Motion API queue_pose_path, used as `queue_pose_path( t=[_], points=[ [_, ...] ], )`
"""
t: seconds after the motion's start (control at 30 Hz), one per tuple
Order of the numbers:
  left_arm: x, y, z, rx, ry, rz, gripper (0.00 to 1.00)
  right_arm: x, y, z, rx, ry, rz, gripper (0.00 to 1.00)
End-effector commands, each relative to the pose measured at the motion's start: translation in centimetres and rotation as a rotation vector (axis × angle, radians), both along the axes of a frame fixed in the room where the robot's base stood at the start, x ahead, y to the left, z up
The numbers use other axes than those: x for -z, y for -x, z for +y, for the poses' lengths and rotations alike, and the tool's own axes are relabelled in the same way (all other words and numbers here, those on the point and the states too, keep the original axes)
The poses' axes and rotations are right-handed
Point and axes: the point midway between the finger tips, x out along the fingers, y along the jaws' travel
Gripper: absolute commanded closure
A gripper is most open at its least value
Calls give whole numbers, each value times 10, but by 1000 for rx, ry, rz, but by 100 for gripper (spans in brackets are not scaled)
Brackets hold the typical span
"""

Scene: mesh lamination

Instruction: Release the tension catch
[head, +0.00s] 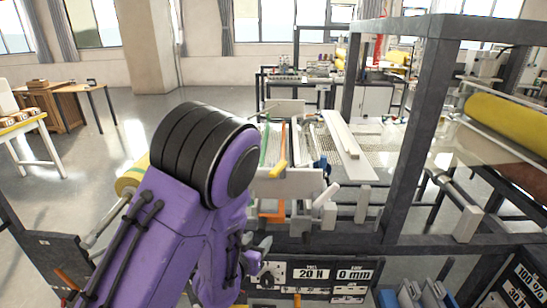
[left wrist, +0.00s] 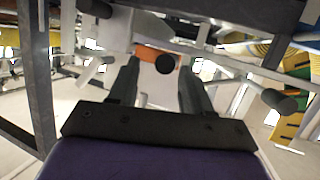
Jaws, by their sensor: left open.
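My left arm comes in from the left and its gripper (head: 257,255) shows partly, low in front of the machine. In the left wrist view the two dark fingers (left wrist: 160,78) are spread apart, with nothing clearly held between them. Beyond the fingertips is an orange part (left wrist: 146,52) with a dark round knob (left wrist: 166,64) in front of it. In the head view an orange bracket (head: 270,212) sits on the machine front, beside a white tilted lever (head: 327,195). I cannot tell which part is the tension catch. My right gripper is not seen.
A control panel (head: 311,273) reading 20 N and 0 mm is just right of the gripper. A dark frame post (head: 408,140) stands to the right. A yellow roll (head: 510,122) is at far right, another roll (head: 130,178) behind my arm. Floor is open at left.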

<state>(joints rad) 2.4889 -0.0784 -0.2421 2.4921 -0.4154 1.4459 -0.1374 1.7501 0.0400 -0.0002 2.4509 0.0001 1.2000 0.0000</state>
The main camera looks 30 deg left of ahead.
Motion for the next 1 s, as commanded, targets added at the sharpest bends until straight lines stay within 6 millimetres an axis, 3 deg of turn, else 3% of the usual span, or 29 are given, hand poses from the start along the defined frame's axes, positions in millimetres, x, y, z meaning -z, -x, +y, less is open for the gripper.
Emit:
queue_pose_path(
  t=[0.03, 0.1, 0.2, 0.33, 0.47, 0.53, 0.7, 0.83, 1.0],
  points=[
    [-56, -12, 4, 23, -34, -102, 51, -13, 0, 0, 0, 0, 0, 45],
    [-105, -20, 7, 49, -77, -205, 51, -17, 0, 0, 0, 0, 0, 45],
    [-142, -24, 9, 68, -110, -287, 51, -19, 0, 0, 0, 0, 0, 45],
    [-146, -32, 10, 77, -121, -313, 51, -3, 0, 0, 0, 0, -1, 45],
    [-141, -50, 12, 75, -121, -315, 51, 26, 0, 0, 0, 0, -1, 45],
    [-154, -67, 15, 75, -118, -306, 51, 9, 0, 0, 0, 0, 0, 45],
    [-153, -104, 21, 74, -117, -305, 51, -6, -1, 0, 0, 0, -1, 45],
    [-152, -122, 23, 74, -117, -306, 51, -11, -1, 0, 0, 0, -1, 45],
    [-150, -129, 25, 73, -117, -305, 51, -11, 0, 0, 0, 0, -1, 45]
  ],
)
